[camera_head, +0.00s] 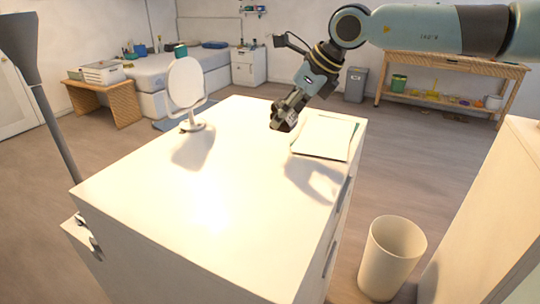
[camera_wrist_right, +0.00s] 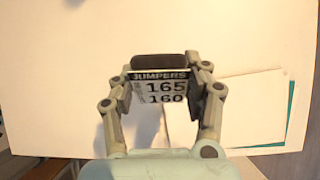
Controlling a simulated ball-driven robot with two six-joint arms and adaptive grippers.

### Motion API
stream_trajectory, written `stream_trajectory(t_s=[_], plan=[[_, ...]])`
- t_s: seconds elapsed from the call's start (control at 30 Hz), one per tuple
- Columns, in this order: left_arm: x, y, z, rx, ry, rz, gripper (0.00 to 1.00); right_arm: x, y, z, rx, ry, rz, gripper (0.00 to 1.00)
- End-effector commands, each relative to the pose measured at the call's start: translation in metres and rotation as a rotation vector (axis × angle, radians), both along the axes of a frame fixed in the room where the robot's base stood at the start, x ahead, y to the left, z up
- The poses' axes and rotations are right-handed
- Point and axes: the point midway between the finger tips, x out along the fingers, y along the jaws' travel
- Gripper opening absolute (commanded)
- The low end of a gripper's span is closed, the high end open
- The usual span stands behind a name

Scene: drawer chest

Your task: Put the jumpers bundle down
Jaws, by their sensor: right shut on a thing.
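The jumpers bundle (camera_wrist_right: 160,88) is a small dark block with a white label reading "JUMPERS 165 160" in the right wrist view. My right gripper (camera_wrist_right: 161,100) is shut on it, one finger on each side. In the head view the right gripper (camera_head: 284,120) is over the far part of the white chest top (camera_head: 200,205), with the bundle mostly hidden by the fingers. I cannot tell whether the bundle touches the surface. My left gripper is not in view.
White papers with a green sheet (camera_head: 324,137) lie right of the gripper. A round white mirror (camera_head: 186,82) stands on the chest to the left. The near middle of the top is clear. A cream bin (camera_head: 391,255) stands on the floor at the right.

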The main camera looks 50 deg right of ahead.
Motion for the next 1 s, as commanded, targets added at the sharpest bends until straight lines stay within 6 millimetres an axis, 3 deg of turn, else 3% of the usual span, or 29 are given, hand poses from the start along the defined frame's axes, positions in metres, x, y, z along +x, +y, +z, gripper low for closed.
stream_trajectory(t_s=[0.1,0.3,0.43,0.63,1.0], plan=[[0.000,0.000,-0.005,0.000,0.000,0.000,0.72,0.009,0.017,-0.006,0.010,-0.008,0.000,0.10],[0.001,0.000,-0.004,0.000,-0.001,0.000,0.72,0.015,0.029,-0.014,0.003,-0.003,0.001,0.10],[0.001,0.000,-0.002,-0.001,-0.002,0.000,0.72,0.015,0.031,-0.022,0.003,-0.001,-0.001,0.10],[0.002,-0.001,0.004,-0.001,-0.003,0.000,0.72,0.015,0.031,-0.051,0.003,0.000,-0.001,0.10],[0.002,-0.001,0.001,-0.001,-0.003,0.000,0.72,0.015,0.030,-0.058,0.000,-0.002,0.002,0.10]])
